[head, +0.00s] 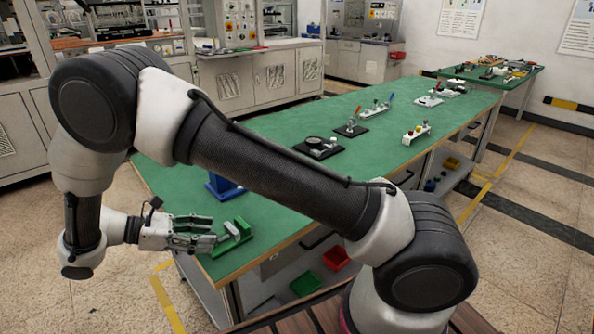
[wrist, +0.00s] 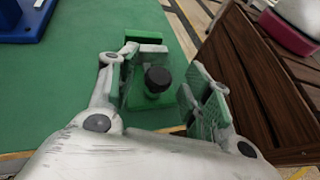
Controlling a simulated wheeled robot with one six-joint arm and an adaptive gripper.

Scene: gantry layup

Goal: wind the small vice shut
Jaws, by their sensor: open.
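The small green vice (head: 240,244) sits near the front left edge of the green bench, with a pale grey block-like part on top. In the wrist view the green vice body (wrist: 138,98) shows its round black knob (wrist: 157,78) towards me. My gripper (head: 210,232) is beside the vice at its left, fingers pointing at it. In the wrist view my gripper (wrist: 166,80) is open, with one finger on each side of the knob. Gaps show beside the knob, and neither finger clearly touches it. The gap between the vice jaws cannot be made out.
A blue stand (head: 224,187) is on the bench behind my gripper, partly hidden by my arm. Black-based fixtures (head: 318,148) and a white block with coloured buttons (head: 416,133) stand farther along. Red (head: 336,258) and green bins (head: 305,284) are below the bench top.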

